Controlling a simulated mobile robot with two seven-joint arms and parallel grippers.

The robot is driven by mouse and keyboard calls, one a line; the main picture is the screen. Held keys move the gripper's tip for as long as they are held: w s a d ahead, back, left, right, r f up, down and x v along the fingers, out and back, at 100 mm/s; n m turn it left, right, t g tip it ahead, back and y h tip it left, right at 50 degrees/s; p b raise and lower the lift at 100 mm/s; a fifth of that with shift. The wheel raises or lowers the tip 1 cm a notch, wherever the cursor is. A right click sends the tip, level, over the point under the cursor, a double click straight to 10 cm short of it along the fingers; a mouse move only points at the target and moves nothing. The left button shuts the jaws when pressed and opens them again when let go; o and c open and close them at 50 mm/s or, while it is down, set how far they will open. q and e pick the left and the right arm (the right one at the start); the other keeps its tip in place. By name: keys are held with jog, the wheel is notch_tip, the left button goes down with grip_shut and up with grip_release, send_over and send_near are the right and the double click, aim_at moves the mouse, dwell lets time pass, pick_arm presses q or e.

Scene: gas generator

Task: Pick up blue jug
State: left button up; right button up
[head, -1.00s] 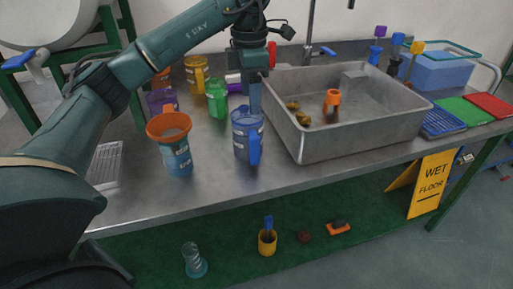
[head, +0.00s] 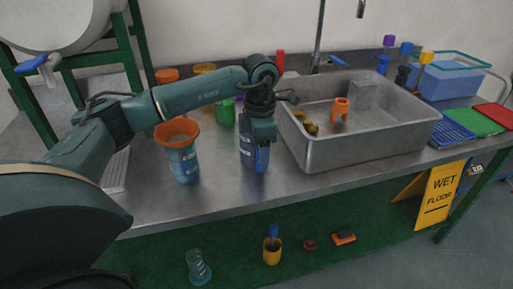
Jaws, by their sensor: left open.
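The blue jug (head: 248,159) stands upright on the metal counter, left of the sink, with its handle toward the front. My left gripper (head: 256,140) is right over the jug and hides its rim and upper part. It points down and its fingers are at the jug; the picture does not show clearly whether they touch it. The left gripper is open. My right gripper is not in view.
A blue container with an orange funnel (head: 178,132) stands just left of the jug. The metal sink (head: 370,145) is close on the right, with an orange item (head: 341,108) inside. A green jug (head: 225,113) and other jugs stand behind. The counter front (head: 215,196) is clear.

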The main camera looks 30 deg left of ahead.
pick_arm(q)
jog(key=shift+c, duration=0.5)
grip_shut()
